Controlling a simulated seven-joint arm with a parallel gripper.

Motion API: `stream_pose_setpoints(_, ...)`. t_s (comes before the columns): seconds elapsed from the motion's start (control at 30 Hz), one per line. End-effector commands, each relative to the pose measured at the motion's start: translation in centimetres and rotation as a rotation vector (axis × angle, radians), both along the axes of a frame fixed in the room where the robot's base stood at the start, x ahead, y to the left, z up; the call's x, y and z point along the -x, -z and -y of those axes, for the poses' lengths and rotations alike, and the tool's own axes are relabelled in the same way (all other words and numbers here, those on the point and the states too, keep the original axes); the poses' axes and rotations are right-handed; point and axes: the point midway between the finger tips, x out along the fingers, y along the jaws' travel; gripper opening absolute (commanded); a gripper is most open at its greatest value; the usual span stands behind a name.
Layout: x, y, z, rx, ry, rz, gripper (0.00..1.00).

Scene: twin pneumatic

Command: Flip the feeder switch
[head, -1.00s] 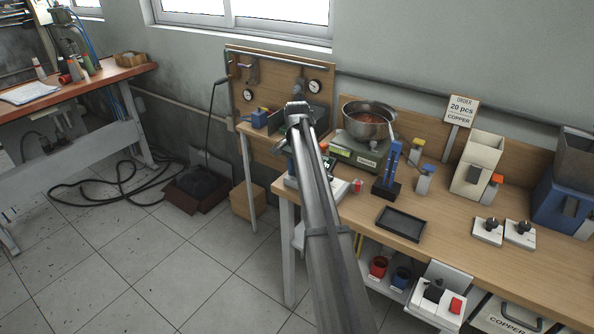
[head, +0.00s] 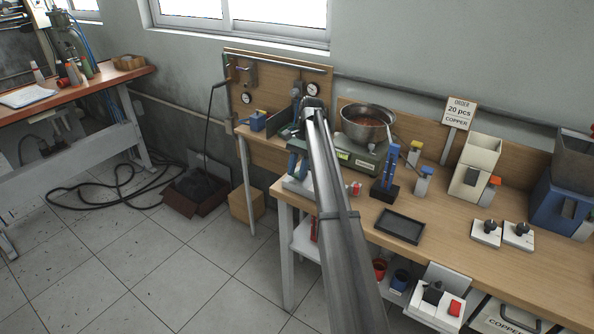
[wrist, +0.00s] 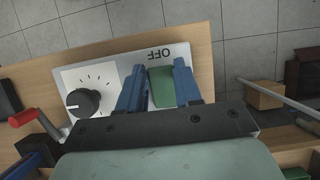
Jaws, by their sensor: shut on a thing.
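The feeder switch is a green rocker (wrist: 161,88) on a white panel (wrist: 118,82), with OFF printed upside down beside it in the wrist view. My gripper (wrist: 160,70) has its blue fingers on either side of the rocker and is shut on it. The palm of my gripper hides the near end of the rocker. In the head view my gripper (head: 297,166) is down at the white panel (head: 301,187) on the bench's left end; the rocker is hidden there.
A black dial knob (wrist: 82,102) sits on the same panel, beside a red-handled crank (wrist: 28,118). Floor lies beyond the bench's left edge.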

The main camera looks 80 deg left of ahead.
Motion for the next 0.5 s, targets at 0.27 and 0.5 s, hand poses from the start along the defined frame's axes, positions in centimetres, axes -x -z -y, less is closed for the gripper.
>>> stream_pose_setpoints(0.27, 0.06, 0.02, 0.05, 0.000, -0.001, 0.000, 0.44)
stream_pose_setpoints(0.5, 0.02, 0.00, 0.02, -0.002, -0.001, 0.001, 0.60)
